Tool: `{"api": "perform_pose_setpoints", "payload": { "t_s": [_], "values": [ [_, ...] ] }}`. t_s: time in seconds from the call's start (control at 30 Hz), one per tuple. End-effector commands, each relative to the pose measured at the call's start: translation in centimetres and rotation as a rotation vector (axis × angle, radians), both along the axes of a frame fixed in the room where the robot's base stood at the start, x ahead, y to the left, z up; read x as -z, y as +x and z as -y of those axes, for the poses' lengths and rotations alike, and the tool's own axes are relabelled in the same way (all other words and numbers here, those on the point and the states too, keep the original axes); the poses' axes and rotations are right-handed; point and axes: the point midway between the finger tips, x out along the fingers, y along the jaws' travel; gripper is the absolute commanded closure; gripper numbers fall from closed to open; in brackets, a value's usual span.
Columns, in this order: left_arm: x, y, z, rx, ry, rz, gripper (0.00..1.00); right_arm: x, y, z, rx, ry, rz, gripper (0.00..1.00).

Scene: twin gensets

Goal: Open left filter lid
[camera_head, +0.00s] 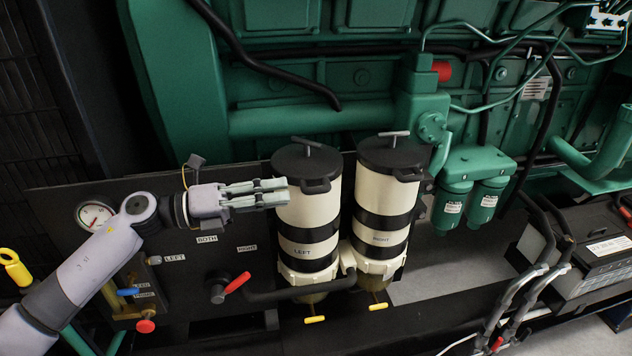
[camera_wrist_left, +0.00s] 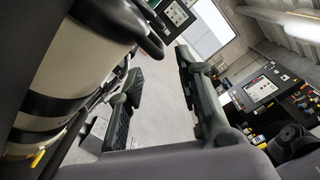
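The left filter (camera_head: 308,215) is a cream cylinder with black bands and a "LEFT" label. Its black lid (camera_head: 292,163) sits on top, with a T-shaped handle (camera_head: 313,145). My left gripper (camera_head: 287,191) lies level in front of the filter's upper body, just below the lid; contact cannot be told. In the left wrist view my left gripper (camera_wrist_left: 160,62) has its fingers apart with nothing between them. A cream filter body (camera_wrist_left: 75,60) stands beside the fingers there, at the left. My right gripper is in neither view.
The right filter (camera_head: 382,225) stands close beside the left one, also lidded. A black panel with a gauge (camera_head: 93,215) and a red-handled valve (camera_head: 236,284) is at the left. Green engine block (camera_head: 290,120) stands behind. A battery (camera_head: 590,250) is at the right.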

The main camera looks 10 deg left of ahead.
Motion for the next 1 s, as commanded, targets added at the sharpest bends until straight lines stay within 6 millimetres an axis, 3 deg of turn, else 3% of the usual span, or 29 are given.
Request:
{"api": "perform_pose_setpoints", "payload": {
  "t_s": [0.2,0.4,0.83,1.0],
  "values": [
    [-0.4,1.6,4.4,0.002,-0.003,0.0,0.68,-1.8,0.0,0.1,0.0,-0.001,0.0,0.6],
    [-0.2,2.6,6.8,-0.001,-0.002,-0.001,0.68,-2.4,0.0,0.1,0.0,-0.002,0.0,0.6],
    [0.0,2.8,7.6,-0.002,-0.001,-0.001,0.68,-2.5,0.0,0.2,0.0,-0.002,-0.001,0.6],
    [0.0,2.8,7.6,-0.002,-0.001,-0.001,0.8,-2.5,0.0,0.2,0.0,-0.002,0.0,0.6]
  ]
}}
